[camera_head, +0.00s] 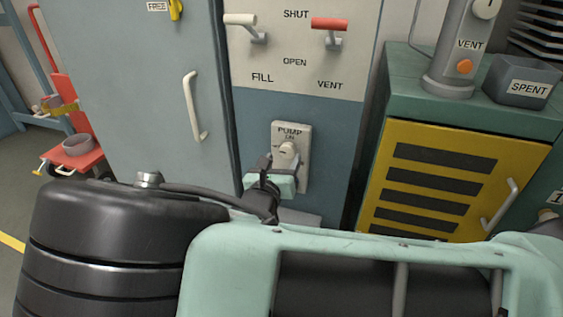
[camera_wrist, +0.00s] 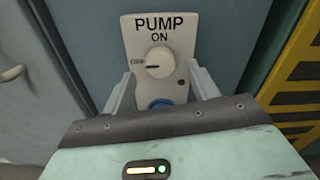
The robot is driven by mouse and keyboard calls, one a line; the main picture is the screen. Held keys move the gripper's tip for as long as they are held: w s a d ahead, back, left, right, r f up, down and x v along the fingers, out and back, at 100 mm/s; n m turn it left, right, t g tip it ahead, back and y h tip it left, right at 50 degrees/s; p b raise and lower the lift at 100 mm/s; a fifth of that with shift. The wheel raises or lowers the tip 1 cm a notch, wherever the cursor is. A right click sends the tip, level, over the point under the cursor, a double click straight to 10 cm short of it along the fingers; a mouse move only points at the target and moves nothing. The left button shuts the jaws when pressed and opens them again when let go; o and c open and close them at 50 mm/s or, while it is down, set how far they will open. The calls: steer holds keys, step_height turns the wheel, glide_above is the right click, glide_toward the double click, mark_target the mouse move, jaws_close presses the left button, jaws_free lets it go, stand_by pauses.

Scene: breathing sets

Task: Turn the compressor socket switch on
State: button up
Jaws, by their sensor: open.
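The socket switch is a round cream knob (camera_wrist: 160,62) on a pale wall plate (camera_wrist: 181,30) marked PUMP and ON. A dark mark on the knob points left, toward small lettering that seems to read OFF. A blue round part (camera_wrist: 160,102), perhaps the socket, shows below the knob, partly hidden by my gripper. My gripper (camera_wrist: 160,80) is open, with one finger on each side of the knob's lower part. I cannot tell whether they touch it. In the head view, the plate (camera_head: 304,133) is on the blue panel, with my gripper (camera_head: 276,168) in front.
Above the plate are a white FILL lever (camera_head: 241,20) and a red VENT lever (camera_head: 329,24). A grey door with a white handle (camera_head: 193,105) is at left. A yellow-fronted cabinet (camera_head: 408,140) stands close at right, with a grey SPENT bin (camera_head: 522,82) on top.

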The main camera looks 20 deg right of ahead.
mark_target(288, 150)
steer(key=shift+b+x, duration=0.35)
steer(key=shift+x, duration=0.85)
steer(key=c, duration=1)
